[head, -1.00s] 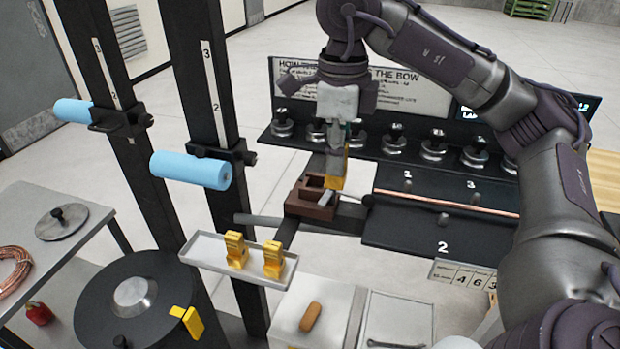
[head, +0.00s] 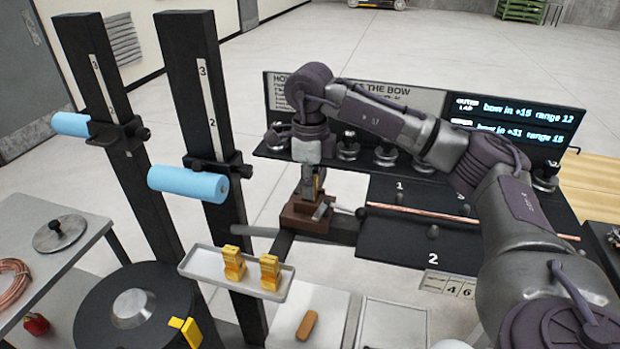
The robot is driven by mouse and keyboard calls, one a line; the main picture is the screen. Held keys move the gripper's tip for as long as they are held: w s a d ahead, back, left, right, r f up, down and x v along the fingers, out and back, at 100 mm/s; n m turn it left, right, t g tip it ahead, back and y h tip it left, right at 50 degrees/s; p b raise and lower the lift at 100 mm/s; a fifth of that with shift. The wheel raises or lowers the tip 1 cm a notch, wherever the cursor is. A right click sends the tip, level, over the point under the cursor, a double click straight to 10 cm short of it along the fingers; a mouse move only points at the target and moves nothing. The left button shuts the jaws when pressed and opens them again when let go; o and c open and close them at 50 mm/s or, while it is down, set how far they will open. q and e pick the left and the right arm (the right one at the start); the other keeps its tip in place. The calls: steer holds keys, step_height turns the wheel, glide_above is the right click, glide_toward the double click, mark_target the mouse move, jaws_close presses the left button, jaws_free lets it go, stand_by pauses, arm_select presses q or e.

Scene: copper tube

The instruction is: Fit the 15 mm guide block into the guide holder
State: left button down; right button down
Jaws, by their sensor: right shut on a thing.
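The guide holder (head: 300,222) is a brown block with an opening in its top, on a dark bar left of the copper tube (head: 470,221). My right gripper (head: 313,190) points down from above, its tips at the holder's top. It is shut on a yellow guide block, which now hardly shows between the fingers and the holder. I cannot tell how deep the block sits or whether it touches the holder's walls. Two other yellow guide blocks, one on the left (head: 234,264) and one on the right (head: 269,273), stand upright on a light tray (head: 214,269). My left gripper is out of view.
Dark posts with blue rollers (head: 188,183) stand left of the holder. Several round metal weights (head: 386,155) line the shelf behind. A dark numbered plate (head: 395,250) lies under the tube. A brown handle-like piece (head: 307,325) lies on a white surface in front.

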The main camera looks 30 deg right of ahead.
steer(key=shift+f, duration=0.1)
steer(key=shift+f, duration=0.1)
steer(key=c, duration=1.1)
jaws_free()
steer(key=shift+o, duration=0.2)
steer(key=shift+r, duration=0.3)
step_height(320, 180, up, 4)
steer(key=shift+r+b, duration=0.15)
steer(key=shift+b, duration=0.7)
step_height(320, 180, up, 8)
steer(key=shift+f+p, duration=0.25)
steer(key=shift+p, duration=0.2)
